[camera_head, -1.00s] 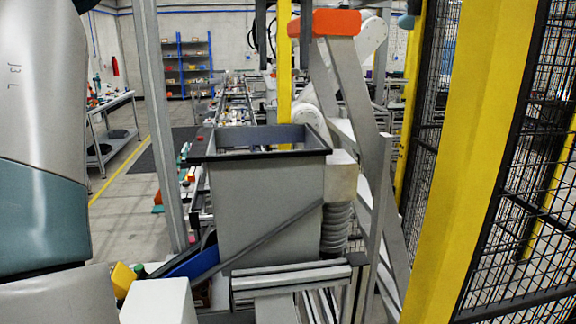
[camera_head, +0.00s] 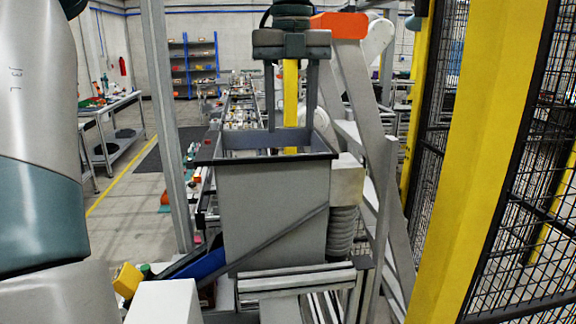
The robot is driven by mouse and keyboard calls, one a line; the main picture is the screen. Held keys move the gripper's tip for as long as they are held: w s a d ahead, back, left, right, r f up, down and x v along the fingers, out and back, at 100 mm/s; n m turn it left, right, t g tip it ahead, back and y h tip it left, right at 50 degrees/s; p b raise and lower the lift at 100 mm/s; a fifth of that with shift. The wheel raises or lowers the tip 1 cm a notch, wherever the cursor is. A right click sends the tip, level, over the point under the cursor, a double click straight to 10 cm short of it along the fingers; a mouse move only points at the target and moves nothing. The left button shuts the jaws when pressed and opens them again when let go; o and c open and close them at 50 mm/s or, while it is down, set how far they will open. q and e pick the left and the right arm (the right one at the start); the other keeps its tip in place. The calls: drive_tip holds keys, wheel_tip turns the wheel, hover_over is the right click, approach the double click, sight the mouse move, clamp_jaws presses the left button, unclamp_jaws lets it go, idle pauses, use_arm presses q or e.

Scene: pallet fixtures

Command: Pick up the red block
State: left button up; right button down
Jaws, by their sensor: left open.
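I cannot make out a clear red block. A small reddish-orange piece (camera_head: 165,198) lies low at the left of the line, too small to identify. A grey open-topped hopper (camera_head: 275,212) with a dark rim stands in the middle; its floor is hidden by its front wall. My right gripper is not in view.
A yellow block (camera_head: 127,280) and a blue chute-like part (camera_head: 207,263) are at the lower left. A yellow post (camera_head: 482,170) and black mesh fence (camera_head: 520,200) close off the right. An orange-capped machine arm (camera_head: 339,25) stands behind the hopper. Open floor lies left.

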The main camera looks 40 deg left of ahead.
use_arm(q)
wheel_tip(320, 180, down, 2)
drive_tip(key=shift+a, duration=0.1)
idle(0.4)
drive_tip(key=shift+s+f+p, duration=0.25)
drive_tip(key=shift+f+p, duration=0.45)
drive_tip(key=shift+p, duration=0.15)
drive_tip(key=f, duration=0.1)
drive_tip(key=f+p, duration=0.1)
drive_tip(key=f, duration=0.1)
drive_tip(key=shift+s+a+p, duration=0.15)
drive_tip(key=shift+s+p, duration=0.05)
drive_tip(key=shift+p, duration=0.1)
drive_tip(key=shift+w+f, duration=0.1)
drive_tip(key=shift+f, duration=0.3)
